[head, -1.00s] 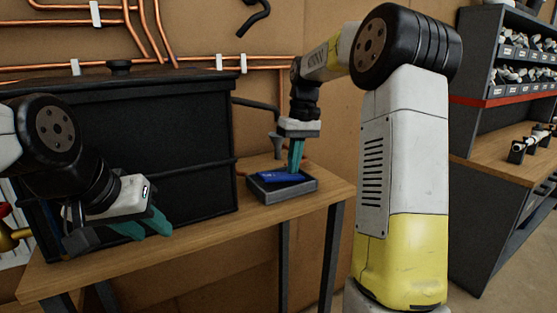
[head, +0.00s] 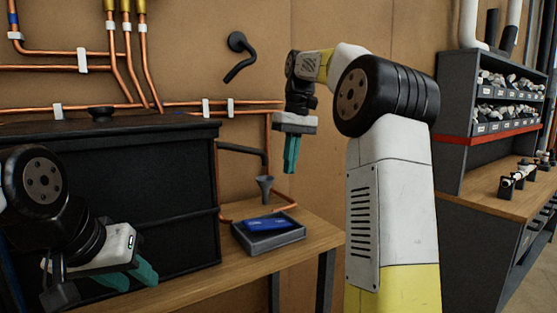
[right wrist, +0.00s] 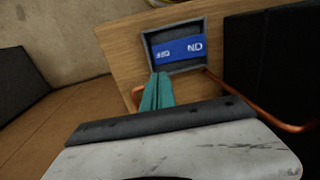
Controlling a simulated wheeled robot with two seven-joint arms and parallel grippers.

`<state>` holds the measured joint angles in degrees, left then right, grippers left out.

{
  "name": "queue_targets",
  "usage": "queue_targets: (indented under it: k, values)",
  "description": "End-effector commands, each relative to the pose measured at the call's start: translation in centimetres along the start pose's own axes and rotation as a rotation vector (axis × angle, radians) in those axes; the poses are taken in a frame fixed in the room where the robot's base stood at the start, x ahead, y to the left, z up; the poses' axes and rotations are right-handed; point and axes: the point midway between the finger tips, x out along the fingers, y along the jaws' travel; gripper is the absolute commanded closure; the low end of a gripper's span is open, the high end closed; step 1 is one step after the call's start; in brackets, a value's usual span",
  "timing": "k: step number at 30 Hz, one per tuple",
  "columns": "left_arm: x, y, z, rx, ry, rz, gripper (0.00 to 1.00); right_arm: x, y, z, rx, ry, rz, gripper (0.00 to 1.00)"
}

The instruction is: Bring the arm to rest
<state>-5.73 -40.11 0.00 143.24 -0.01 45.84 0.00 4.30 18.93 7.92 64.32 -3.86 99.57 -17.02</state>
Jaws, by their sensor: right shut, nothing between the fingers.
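My right gripper (head: 291,154) hangs pointing down above the right end of the wooden bench, with its teal fingers together and nothing between them. It is well above a grey tray (head: 272,243) and apart from it. A blue item (head: 268,225) lies in the tray. The right wrist view shows the same blue item (right wrist: 180,50) with white lettering, beyond the teal fingertips (right wrist: 157,92). My left gripper (head: 135,278) is at the lower left, in front of the black tank. Its teal fingers show, but their gap cannot be made out.
A large black lidded tank (head: 120,190) fills the left of the bench (head: 325,240). Copper pipes (head: 60,110) and a black wall lever (head: 238,55) are behind. A grey funnel (head: 265,188) stands behind the tray. A shelf unit with bins (head: 465,110) is at the right.

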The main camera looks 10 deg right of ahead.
Motion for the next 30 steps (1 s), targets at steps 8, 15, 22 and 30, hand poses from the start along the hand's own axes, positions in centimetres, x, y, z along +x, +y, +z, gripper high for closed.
queue_targets:
  k: [8, 15, 22, 30]
  values:
    - [0.0, 0.0, 0.0, 0.0, 0.0, 0.0, 0.64, -1.1, 0.1, 0.0, 0.0, -0.001, 0.0, 1.0]
    - [0.0, 0.0, 0.0, 0.0, 0.0, 0.0, 0.64, -1.1, 0.1, 0.1, 0.0, 0.0, 0.0, 1.0]
    - [0.0, 0.0, 0.0, 0.0, 0.0, 0.0, 0.64, -1.3, -2.1, 2.8, 0.023, 0.074, 0.037, 1.0]
    - [0.0, 0.0, 0.0, 0.0, 0.0, 0.0, 0.64, 1.8, -6.3, 10.7, 0.108, 0.285, 0.087, 1.0]
